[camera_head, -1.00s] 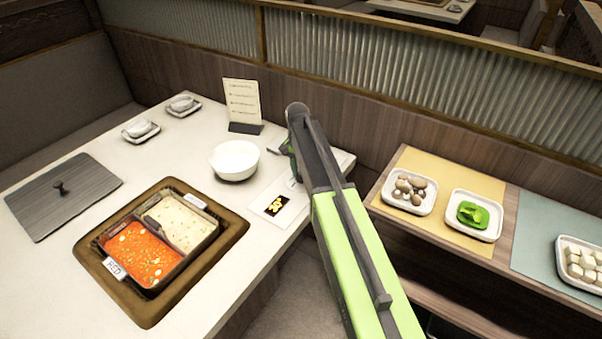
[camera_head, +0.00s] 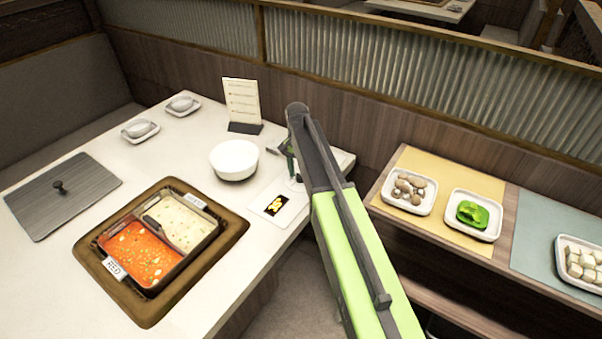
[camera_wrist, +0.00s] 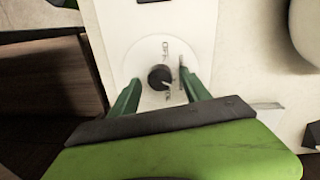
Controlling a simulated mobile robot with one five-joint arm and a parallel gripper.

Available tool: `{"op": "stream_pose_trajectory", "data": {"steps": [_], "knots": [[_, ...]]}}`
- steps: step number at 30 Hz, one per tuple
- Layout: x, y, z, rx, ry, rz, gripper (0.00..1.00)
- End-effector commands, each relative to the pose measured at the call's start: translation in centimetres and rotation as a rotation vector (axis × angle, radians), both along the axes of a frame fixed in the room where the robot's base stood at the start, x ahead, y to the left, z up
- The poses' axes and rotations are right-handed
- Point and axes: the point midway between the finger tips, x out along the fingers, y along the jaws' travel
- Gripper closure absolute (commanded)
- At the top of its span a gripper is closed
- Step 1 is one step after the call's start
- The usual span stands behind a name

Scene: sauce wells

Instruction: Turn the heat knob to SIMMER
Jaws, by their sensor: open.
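The heat knob (camera_wrist: 160,77) is a small dark knob with a light pointer mark, on a white round dial (camera_wrist: 143,55) in the wrist view. The dial bears "OFF" above the knob and other lettering below and to the right, too blurred to read surely. The pointer appears to aim toward the lower right. My gripper (camera_wrist: 158,84) is open, with its two green fingers on either side of the knob; I cannot tell whether they touch it. In the head view my gripper (camera_head: 290,160) is low over the table's right end, and my arm hides the knob.
The white table (camera_head: 215,308) holds a divided hotpot (camera_head: 187,276) with red and pale broth, a white bowl (camera_head: 234,160), a menu stand (camera_head: 242,103) and a dark lid (camera_head: 85,190). A side shelf (camera_head: 508,225) with food trays is at right.

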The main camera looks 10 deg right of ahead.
Motion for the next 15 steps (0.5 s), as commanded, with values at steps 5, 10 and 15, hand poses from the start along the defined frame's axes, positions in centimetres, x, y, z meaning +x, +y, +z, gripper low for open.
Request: {"op": "stream_pose_trajectory", "data": {"steps": [5,10,15], "knots": [[0.1,0.0,1.0,0.0,-0.001,0.0,0.45],[0.1,0.1,3.7,0.0,-0.001,0.0,0.45],[0.2,0.3,7.7,0.0,-0.001,0.0,0.45]]}}
